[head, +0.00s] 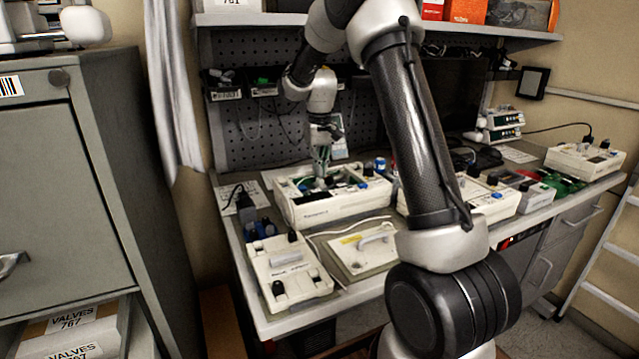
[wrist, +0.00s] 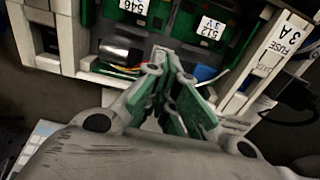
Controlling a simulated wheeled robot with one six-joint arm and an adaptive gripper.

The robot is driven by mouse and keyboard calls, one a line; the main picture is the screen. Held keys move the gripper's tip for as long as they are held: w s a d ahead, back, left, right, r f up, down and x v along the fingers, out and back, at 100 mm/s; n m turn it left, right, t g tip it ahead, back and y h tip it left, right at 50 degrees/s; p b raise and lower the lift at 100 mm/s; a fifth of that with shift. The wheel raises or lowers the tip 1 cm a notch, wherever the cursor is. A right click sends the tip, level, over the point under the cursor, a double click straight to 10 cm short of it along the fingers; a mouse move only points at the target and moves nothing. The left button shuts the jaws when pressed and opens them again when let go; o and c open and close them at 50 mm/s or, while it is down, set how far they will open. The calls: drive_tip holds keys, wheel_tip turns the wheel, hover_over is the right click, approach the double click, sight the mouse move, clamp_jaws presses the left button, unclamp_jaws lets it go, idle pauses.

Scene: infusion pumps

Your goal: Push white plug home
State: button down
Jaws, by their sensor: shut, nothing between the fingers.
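The opened infusion pump (head: 335,205) lies on the bench, its cream case surrounding a green circuit board. My gripper (head: 322,172) reaches down into the open case. In the wrist view my gripper (wrist: 166,62) is shut, its fingertips together beside the wires and below the board labels.
Another cream unit (head: 288,272) and a lid with a handle (head: 365,246) lie in front of the pump. A pegboard (head: 262,135) stands behind.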

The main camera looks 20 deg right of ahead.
drive_tip(key=shift+f, duration=0.75)
idle(0.5)
drive_tip(key=shift+r, duration=3.55)
